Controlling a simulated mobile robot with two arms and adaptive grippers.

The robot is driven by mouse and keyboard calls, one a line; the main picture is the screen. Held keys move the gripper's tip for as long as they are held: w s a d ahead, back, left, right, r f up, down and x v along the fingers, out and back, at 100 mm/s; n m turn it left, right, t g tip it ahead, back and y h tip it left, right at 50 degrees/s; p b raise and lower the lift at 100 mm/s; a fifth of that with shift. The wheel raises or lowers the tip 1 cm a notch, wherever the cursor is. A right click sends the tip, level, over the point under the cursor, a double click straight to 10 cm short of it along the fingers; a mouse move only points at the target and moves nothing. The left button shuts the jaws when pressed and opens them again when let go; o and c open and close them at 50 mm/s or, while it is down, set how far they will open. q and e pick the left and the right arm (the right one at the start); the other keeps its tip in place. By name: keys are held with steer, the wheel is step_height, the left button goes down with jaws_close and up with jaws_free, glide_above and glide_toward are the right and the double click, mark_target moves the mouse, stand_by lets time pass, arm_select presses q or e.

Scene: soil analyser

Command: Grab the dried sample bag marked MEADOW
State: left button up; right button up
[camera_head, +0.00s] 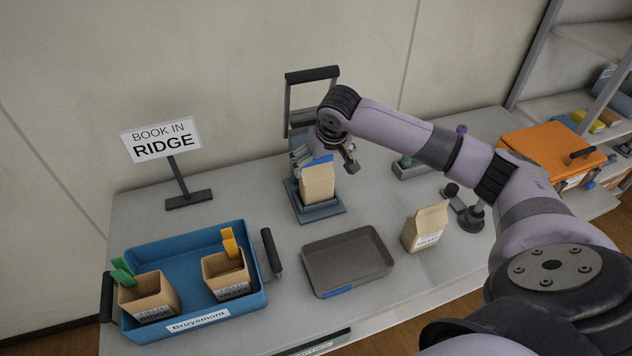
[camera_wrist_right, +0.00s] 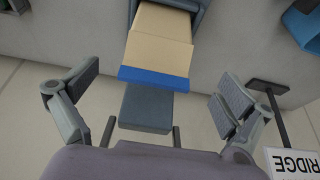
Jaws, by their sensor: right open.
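A tan paper bag (camera_head: 317,184) with a blue top strip stands on a grey-blue stand at the back middle of the bench; no name on it is readable. The right wrist view shows the same bag (camera_wrist_right: 158,42), blue strip towards me. My right gripper (camera_head: 327,158) is open at the bag's top; in the wrist view its fingers are spread wide on either side, apart from the bag. A second tan bag (camera_head: 427,227) stands on the bench to the right; its label is too small to read surely. No MEADOW marking is legible. My left gripper is out of view.
An empty grey tray (camera_head: 346,262) lies front middle. A sign (camera_head: 161,140) reads BOOK IN RIDGE. An orange case (camera_head: 550,150) and shelving stand right.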

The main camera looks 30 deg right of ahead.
mark_target(317, 170)
steer(key=x, duration=0.2)
steer(key=shift+w+f, duration=0.2)
steer(key=shift+f, duration=0.05)
steer(key=shift+w+f, duration=0.15)
steer(key=shift+f, duration=0.25)
steer(key=shift+w+d+f+p, duration=0.1)
steer(key=shift+w+f+p, duration=0.1)
steer(key=shift+p, duration=0.2)
steer(key=shift+w+p+x, duration=0.15)
steer(key=shift+p+x, duration=0.15)
steer(key=shift+x, duration=0.9)
steer(key=shift+w+p+x, duration=0.15)
steer(key=shift+p+x, duration=0.1)
steer(key=shift+x, duration=0.9)
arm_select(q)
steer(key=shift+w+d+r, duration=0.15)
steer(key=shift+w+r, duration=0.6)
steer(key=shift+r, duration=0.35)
arm_select(e)
steer(key=shift+d+r, duration=0.1)
steer(key=shift+d, duration=0.05)
steer(key=shift+c, duration=0.3)
steer(key=c, duration=1.5)
